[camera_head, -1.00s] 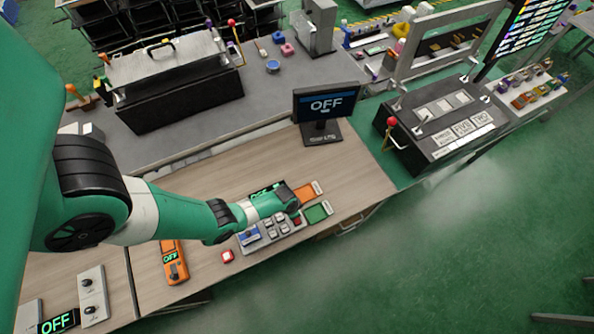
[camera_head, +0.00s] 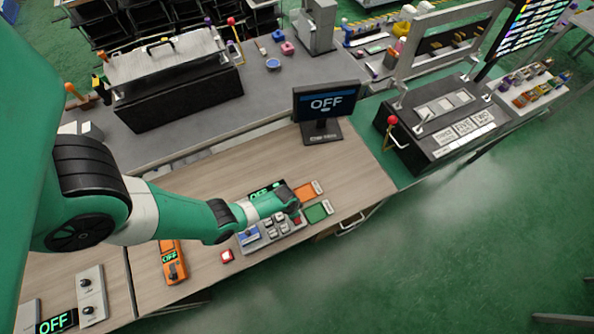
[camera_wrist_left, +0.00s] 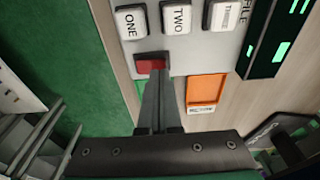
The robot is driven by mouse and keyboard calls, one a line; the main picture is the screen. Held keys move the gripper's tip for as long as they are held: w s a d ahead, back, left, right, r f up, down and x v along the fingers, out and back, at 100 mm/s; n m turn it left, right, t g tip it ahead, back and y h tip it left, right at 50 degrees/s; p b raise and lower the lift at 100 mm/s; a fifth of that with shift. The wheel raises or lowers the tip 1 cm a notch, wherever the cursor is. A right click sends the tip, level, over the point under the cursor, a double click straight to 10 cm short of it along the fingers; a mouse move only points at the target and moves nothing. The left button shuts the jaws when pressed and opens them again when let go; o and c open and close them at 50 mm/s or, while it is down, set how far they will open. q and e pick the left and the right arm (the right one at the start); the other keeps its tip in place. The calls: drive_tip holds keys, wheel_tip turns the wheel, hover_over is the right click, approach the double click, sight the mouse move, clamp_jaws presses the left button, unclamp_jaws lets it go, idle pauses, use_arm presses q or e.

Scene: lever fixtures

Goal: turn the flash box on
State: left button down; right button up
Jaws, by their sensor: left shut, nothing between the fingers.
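No label reading "flash" is legible, so I cannot tell which device the flash box is. A grey button panel (camera_head: 262,240) lies on the wooden bench with a lit display (camera_head: 262,190) reading OFF behind it. In the left wrist view, the panel (camera_wrist_left: 185,45) has white buttons marked ONE, TWO and THREE and a red button (camera_wrist_left: 149,61). My left gripper (camera_wrist_left: 158,72) is shut and empty. Its fingertips overlap the lower right part of the red button; I cannot tell whether they touch. In the head view, the gripper (camera_head: 292,206) is over the panel's right end. My right gripper is out of view.
An orange plate (camera_head: 305,192) and a green plate (camera_head: 316,212) lie right of the panel. A monitor (camera_head: 327,102) reading OFF stands behind. A small red button block (camera_head: 227,256) and an orange OFF device (camera_head: 172,262) lie left. A black lever box (camera_head: 440,130) stands right.

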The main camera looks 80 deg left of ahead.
use_arm(q)
drive_tip(key=shift+f+b, duration=0.45)
drive_tip(key=shift+f, duration=0.05)
wheel_tip(320, 180, up, 7)
drive_tip(key=p, duration=0.7)
drive_tip(key=shift+r, duration=0.1)
idle(0.5)
